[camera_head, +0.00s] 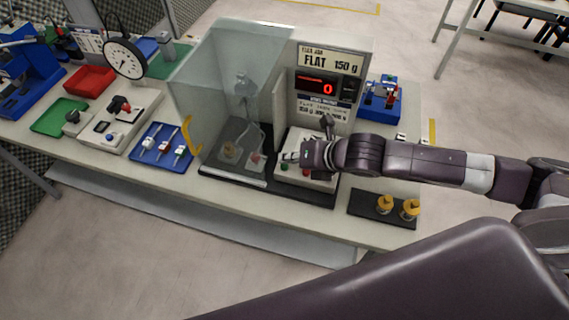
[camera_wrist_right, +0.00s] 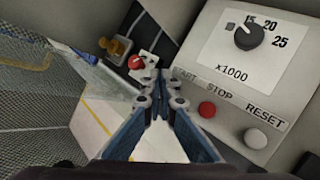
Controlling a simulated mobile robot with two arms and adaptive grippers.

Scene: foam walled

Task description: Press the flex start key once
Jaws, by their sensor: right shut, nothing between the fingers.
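The flex tester's control box (camera_head: 300,150) stands at the front of the bench, right of a clear guard. In the right wrist view its panel (camera_wrist_right: 228,85) has a dial (camera_wrist_right: 249,36) and the labels START, STOP and RESET. The STOP key (camera_wrist_right: 207,109) is red and the RESET key (camera_wrist_right: 255,138) is white. The green start key (camera_head: 284,167) shows in the head view, just below my right fingertips; in the wrist view it is hidden behind them. My right gripper (camera_head: 291,156) is shut and empty over the panel's left part (camera_wrist_right: 160,82). I cannot tell whether it touches the key. My left gripper is out of view.
The clear guard (camera_head: 215,85) stands close left of my right gripper. A display reading 0 (camera_head: 315,87) rises behind it. Brass pieces (camera_head: 385,204) stand on a black strip at front right. Trays, a round dial (camera_head: 125,58) and another control box (camera_head: 118,118) fill the left.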

